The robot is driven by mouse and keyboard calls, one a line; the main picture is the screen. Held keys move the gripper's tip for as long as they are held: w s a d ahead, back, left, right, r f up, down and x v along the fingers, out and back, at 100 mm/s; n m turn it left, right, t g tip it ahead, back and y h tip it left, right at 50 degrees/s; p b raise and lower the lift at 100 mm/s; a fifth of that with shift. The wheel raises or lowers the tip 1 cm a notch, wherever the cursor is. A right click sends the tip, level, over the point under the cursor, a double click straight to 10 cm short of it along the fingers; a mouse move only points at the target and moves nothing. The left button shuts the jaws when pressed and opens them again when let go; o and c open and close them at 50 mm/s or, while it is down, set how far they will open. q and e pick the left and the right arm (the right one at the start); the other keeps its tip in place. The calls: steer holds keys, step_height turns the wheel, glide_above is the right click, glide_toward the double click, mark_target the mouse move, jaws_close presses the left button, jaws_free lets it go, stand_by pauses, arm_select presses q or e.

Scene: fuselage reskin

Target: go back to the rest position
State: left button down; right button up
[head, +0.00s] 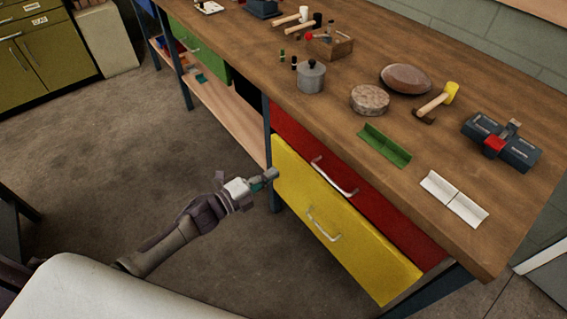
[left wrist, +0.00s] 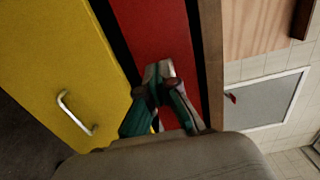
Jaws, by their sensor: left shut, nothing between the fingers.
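My left gripper (head: 268,177) is shut and empty. In the head view it hangs in front of the workbench, beside the left edge of the yellow drawer (head: 325,222). In the left wrist view the shut fingers (left wrist: 158,75) show against the red drawer (left wrist: 150,32), with the yellow drawer (left wrist: 60,70) and its handle to the left. Whether the gripper touches a drawer front I cannot tell. The yellow drawer stands out a little beyond the red drawer (head: 345,180) above it. My right gripper is in neither view.
The wooden bench top (head: 300,115) carries a metal pot (head: 311,77), a mallet (head: 438,102), a green angled piece (head: 384,146), a white angled piece (head: 454,199) and a dark red-marked tool (head: 502,143). The floor (head: 130,160) left of the bench is clear.

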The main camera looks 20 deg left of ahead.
arm_select(q)
steer(key=s+a+f+n+g+y+p, duration=0.1)
steer(key=s+a+f+n+y, duration=0.25)
steer(key=f, duration=0.45)
steer(key=s+a+f+n+g+y, duration=0.2)
steer(key=s+f+n, duration=0.3)
steer(key=f, duration=0.3)
steer(key=s+a+f+n+g+y+p, duration=0.1)
steer(key=s+a+f+n+y, duration=0.3)
steer(key=f, duration=0.4)
steer(key=s+d+f+n+g, duration=0.1)
steer(key=s+f+n+g, duration=0.2)
steer(key=s, duration=0.8)
steer(key=s+d+f+n+g+p, duration=0.1)
steer(key=s+d+f+n+g, duration=0.1)
steer(key=s+f, duration=0.5)
steer(key=s+d+f+n+g+y, duration=0.1)
steer(key=s+f+n+g, duration=0.3)
steer(key=s, duration=1.1)
steer(key=shift+s+d+f+n+g+p, duration=0.2)
steer(key=shift+f+n+g+p, duration=0.15)
steer(key=shift+f+n, duration=0.25)
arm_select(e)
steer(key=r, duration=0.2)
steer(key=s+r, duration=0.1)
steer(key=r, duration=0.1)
